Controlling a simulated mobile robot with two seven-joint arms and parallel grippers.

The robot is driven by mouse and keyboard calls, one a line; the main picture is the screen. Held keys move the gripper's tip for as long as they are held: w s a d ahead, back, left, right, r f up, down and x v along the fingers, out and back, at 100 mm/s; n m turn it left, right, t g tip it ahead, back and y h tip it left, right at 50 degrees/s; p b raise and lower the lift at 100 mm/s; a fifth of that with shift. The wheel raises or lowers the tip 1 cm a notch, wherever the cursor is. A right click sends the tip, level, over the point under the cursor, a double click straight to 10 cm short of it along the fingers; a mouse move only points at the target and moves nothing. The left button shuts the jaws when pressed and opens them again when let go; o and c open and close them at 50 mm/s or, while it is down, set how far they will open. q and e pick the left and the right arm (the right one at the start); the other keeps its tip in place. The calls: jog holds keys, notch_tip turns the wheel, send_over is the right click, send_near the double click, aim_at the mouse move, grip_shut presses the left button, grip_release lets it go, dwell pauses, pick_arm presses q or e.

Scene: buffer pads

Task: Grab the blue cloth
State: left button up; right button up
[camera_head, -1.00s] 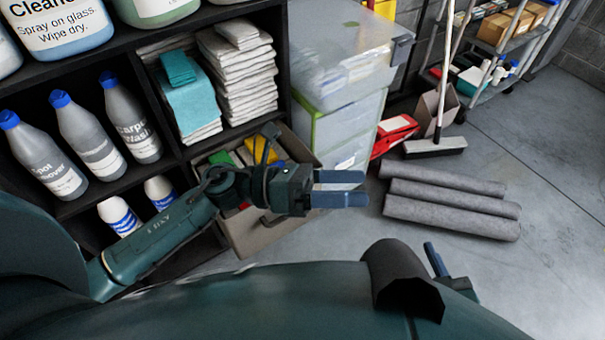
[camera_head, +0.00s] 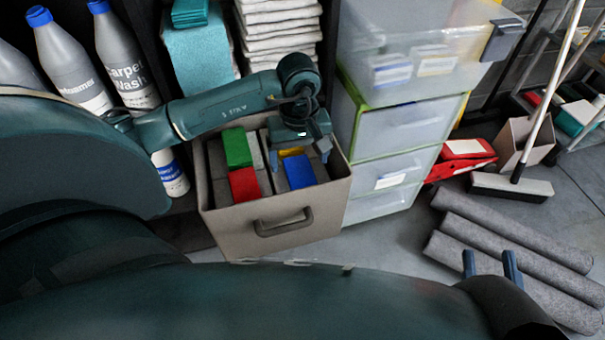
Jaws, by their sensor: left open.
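The blue cloth (camera_head: 299,172) is a folded blue block in the right front part of a beige bin (camera_head: 225,218), among grey pads. My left gripper (camera_head: 299,152) is open and points down into the bin, just above and behind the blue cloth. Its fingers are spread to either side, with a yellow piece (camera_head: 291,152) partly hidden beneath it. I cannot tell whether the fingers touch anything. My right gripper (camera_head: 491,265) shows two blue fingers apart and empty, low at the right, in front of grey rolls.
A green piece (camera_head: 237,148) and a red piece (camera_head: 244,185) lie left of the blue cloth. Clear drawers (camera_head: 390,150) stand right of the bin. Shelves with bottles (camera_head: 70,65) and towels (camera_head: 278,25) are behind. Grey rolls (camera_head: 515,230) and a broom (camera_head: 510,187) are at the right.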

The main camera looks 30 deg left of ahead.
pick_arm(q)
notch_tip(320, 180, down, 2)
jog(key=shift+f, duration=0.1)
jog(key=f, duration=0.1)
jog(key=f+b, duration=0.1)
jog(key=f, duration=0.1)
jog(key=f+b, duration=0.1)
jog(key=f, duration=0.1)
jog(key=shift+w, duration=0.4)
jog(key=shift+f+b, duration=0.1)
jog(key=shift+b, duration=0.2)
jog(key=c, duration=1.1)
pick_arm(e)
jog(key=shift+w+a+m+y, duration=0.15)
jog(key=shift+a+m+y, duration=0.1)
jog(key=shift+m+y, duration=0.05)
